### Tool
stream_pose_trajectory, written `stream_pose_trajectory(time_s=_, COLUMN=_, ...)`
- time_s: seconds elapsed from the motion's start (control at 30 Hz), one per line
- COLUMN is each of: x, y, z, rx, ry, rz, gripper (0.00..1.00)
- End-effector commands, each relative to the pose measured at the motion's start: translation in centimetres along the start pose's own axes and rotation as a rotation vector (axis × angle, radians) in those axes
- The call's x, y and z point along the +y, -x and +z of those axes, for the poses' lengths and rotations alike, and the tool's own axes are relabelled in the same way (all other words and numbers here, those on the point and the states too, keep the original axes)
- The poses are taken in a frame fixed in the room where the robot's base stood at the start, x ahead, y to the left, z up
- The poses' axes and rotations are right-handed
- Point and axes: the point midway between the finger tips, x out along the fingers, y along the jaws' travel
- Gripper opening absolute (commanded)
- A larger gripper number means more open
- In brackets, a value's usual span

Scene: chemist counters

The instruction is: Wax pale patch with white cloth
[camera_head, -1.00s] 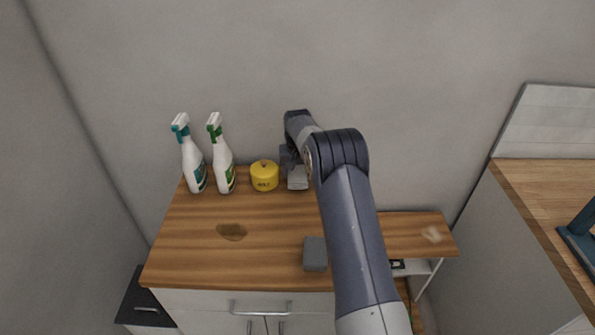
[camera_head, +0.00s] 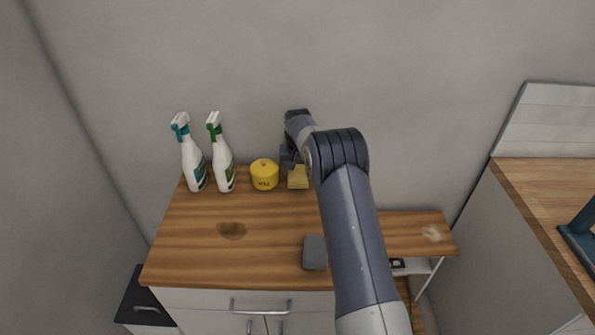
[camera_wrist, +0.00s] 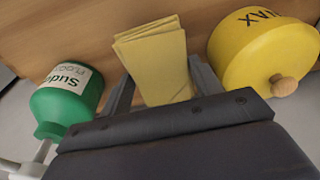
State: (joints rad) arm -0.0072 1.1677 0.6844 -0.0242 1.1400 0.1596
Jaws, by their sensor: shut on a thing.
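My gripper (camera_wrist: 163,90) is shut on a folded cloth (camera_wrist: 158,58), which is yellow in both views. In the head view the cloth (camera_head: 298,178) is at the back of the wooden counter, just right of the yellow wax tin (camera_head: 264,175). The tin also shows in the wrist view (camera_wrist: 255,45), right of the cloth, with its lid and wooden knob on. The pale patch (camera_head: 432,234) is at the right end of the counter, apart from my gripper. My arm hides part of the counter's middle.
Two spray bottles, one teal-topped (camera_head: 193,160) and one green-topped (camera_head: 222,160), stand at the back left. A brown stain (camera_head: 232,230) marks the counter's left part. A grey block (camera_head: 314,254) lies near the front edge. A higher wooden counter (camera_head: 550,200) stands at the right.

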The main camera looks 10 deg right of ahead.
Motion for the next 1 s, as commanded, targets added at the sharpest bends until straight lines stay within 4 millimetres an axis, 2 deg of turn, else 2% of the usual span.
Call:
stream_pose_trajectory(time_s=0.47, x=0.0, y=0.1, z=0.1, rx=-0.004, ry=0.000, rz=0.001, gripper=0.43)
stream_pose_trajectory(time_s=1.0, x=0.0, y=4.5, z=-0.7, rx=-0.001, ry=0.000, rz=0.000, gripper=0.43)
